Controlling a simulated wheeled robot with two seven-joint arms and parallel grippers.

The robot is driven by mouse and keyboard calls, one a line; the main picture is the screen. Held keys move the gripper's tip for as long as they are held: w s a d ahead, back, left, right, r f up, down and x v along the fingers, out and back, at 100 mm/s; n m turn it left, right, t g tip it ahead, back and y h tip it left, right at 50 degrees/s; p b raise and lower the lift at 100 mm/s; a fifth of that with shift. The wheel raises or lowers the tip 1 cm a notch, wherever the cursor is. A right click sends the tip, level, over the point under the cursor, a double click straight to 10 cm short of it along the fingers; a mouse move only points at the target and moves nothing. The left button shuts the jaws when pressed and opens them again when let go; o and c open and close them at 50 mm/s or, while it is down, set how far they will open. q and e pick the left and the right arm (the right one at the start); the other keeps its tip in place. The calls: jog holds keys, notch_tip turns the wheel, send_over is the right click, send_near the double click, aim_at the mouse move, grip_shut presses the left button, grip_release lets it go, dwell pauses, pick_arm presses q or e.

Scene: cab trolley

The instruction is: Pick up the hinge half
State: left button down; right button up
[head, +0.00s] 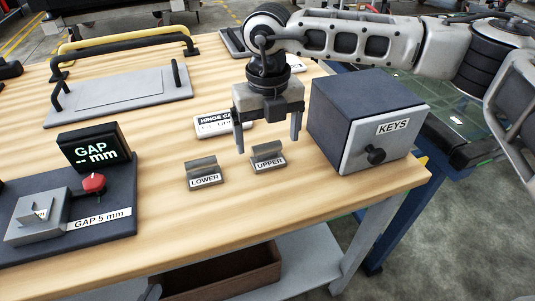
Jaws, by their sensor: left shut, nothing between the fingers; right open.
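Two small grey hinge-like pieces stand on the wooden table, one with an "UPPER" label (268,156) and one with a "LOWER" label (204,173). Each has an angled metal plate above its label. My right gripper (267,144) comes in from the right and points down with its fingers spread apart. It is just above or behind the "UPPER" piece in the picture, with nothing visible between its fingers. I cannot tell whether it touches that piece. My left gripper is out of view.
A dark box labelled "KEYS" (357,112) stands close right of my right gripper. A white "HINGE GAP" card (214,128) lies behind the pieces. A gap gauge (110,201) with a red knob is at the left. The table front (220,215) is clear.

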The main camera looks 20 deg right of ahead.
aim_at(267, 146)
notch_tip(267, 146, down, 4)
jog(key=shift+w+f, duration=0.15)
jog(key=shift+f, duration=0.1)
jog(key=c, duration=1.3)
jog(key=shift+o, duration=0.2)
jog(key=shift+r, duration=0.1)
jog(key=shift+r, duration=0.25)
jog(key=r, duration=0.3)
jog(key=shift+s+a+r, duration=0.2)
jog(key=s+a+r, duration=0.8)
jog(key=s+r, duration=0.1)
jog(key=s, duration=0.1)
jog(key=shift+s+b, duration=0.35)
jog(key=shift+s, duration=0.05)
